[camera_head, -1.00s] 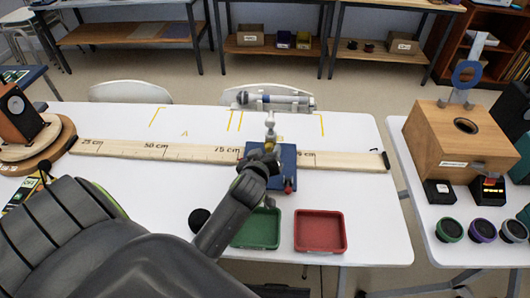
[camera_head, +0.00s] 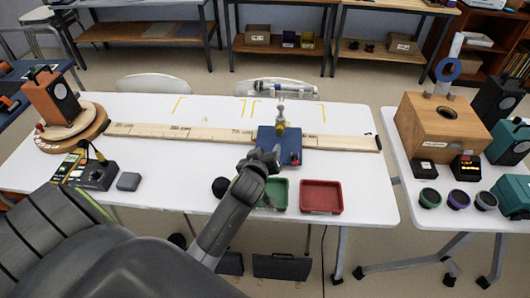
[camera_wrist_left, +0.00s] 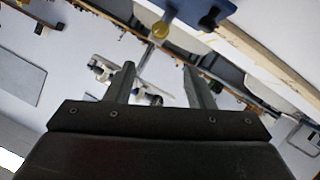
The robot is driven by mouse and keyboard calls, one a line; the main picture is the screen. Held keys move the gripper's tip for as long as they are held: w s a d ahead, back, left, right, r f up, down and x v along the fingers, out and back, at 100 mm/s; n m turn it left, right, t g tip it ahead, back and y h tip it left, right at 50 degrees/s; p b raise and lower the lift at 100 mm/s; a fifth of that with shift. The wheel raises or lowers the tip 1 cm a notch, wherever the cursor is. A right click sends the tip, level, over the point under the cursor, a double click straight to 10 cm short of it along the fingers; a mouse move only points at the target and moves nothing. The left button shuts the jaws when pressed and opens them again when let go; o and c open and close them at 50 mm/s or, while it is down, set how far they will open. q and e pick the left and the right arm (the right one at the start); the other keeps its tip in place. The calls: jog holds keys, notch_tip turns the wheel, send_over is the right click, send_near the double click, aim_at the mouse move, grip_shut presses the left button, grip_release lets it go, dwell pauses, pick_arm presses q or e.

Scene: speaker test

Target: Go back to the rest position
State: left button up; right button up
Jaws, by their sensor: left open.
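My left arm comes in from the lower left in the head view. Its gripper (camera_head: 270,160) is in front of the blue carriage (camera_head: 290,148), above the table's near part, and overlaps its lower left in the picture. In the left wrist view the two fingers of the left gripper (camera_wrist_left: 160,82) stand apart with nothing between them. The carriage sits on the wooden ruler rail (camera_head: 215,135) and carries a post with a microphone (camera_head: 285,86). My right gripper does not show.
A green tray (camera_head: 283,205) and a red tray (camera_head: 321,211) sit near the white table's (camera_head: 165,188) front edge. An orange speaker (camera_head: 55,98) stands on a turntable at left. A right-hand table holds a wooden box (camera_head: 440,133) and several round speaker drivers.

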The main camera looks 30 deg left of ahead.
pick_arm(q)
jog(key=s+f+m+g+h, duration=0.1)
jog(key=s+f+m+g, duration=0.15)
jog(key=s, duration=0.75)
jog(key=s+f+m+g, duration=0.1)
jog(key=s+m+g, duration=0.25)
jog(key=s, duration=0.75)
jog(key=s+f+m+g+h, duration=0.15)
jog(key=s+g, duration=0.25)
jog(key=s, duration=0.6)
notch_tip(320, 180, down, 23)
jog(key=a+g, duration=0.1)
jog(key=s+d+f+g, duration=0.1)
jog(key=s+f, duration=1.4)
jog(key=f, duration=0.2)
jog(key=shift+f+m, duration=0.25)
jog(key=shift+m, duration=0.1)
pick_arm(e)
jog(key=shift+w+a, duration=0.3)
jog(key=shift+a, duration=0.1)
pick_arm(q)
jog(key=shift+h, duration=0.25)
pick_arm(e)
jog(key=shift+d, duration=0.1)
